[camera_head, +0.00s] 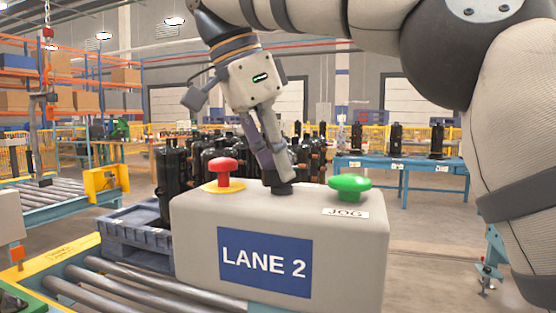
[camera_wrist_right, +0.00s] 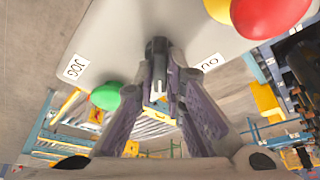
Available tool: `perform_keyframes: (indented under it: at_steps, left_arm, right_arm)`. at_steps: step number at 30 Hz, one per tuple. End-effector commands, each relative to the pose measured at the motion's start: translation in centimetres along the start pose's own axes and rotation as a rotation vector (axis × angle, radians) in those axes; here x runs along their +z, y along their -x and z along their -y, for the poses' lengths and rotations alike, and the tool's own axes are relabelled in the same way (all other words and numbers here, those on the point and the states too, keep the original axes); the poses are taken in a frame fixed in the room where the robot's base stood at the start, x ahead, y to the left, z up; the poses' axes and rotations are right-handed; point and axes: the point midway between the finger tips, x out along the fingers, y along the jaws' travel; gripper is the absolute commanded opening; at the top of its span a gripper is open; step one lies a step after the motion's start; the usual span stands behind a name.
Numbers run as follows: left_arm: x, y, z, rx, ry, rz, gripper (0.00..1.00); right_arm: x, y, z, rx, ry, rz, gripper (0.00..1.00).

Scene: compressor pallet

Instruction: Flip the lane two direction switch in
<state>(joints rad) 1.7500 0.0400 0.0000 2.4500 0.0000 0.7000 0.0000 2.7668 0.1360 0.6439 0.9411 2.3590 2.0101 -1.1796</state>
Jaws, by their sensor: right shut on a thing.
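The lane two control box (camera_head: 190,243) is a pale grey box with a blue LANE 2 label (camera_head: 265,262). Its black direction switch (camera_head: 283,188) is on top, between a red mushroom button (camera_head: 223,170) and a green button (camera_head: 350,184). My right gripper (camera_head: 274,178) reaches down from above, its fingers shut on the switch. In the wrist view, the switch knob (camera_wrist_right: 157,48) is between the fingertips. A partly hidden label (camera_wrist_right: 209,62) shows beside it. Which way the switch points is unclear. My left gripper is not in view.
A JOG label (camera_head: 345,213) lies in front of the green button. Roller conveyors (camera_head: 130,290) run at the left. A blue pallet (camera_head: 135,235) with black compressors (camera_head: 172,180) stands behind the box. A blue table (camera_head: 400,165) stands farther back.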

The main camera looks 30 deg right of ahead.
Motion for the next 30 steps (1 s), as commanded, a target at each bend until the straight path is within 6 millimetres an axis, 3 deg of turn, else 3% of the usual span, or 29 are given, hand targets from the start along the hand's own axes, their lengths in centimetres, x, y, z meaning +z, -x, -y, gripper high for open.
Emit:
perform_keyframes:
  at_steps: [6, 7, 9, 23, 30]
  left_arm:
    - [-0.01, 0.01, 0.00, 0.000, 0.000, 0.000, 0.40]
    - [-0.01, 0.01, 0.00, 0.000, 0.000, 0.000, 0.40]
    - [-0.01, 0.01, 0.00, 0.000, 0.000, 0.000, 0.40]
    - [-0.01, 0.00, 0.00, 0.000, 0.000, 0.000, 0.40]
    - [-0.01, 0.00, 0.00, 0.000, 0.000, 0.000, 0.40]
  right_arm:
    - [-0.05, 0.03, -0.01, -0.001, -0.003, 0.000, 0.00]
    - [-0.05, 0.03, 0.00, -0.001, -0.003, 0.000, 0.18]
    - [-0.04, 0.02, 0.00, -0.001, -0.002, 0.000, 0.31]
    - [0.00, -0.02, -0.01, -0.003, 0.009, 0.001, 0.31]
    - [-0.06, -0.13, -0.21, -0.105, 0.260, 0.007, 0.31]
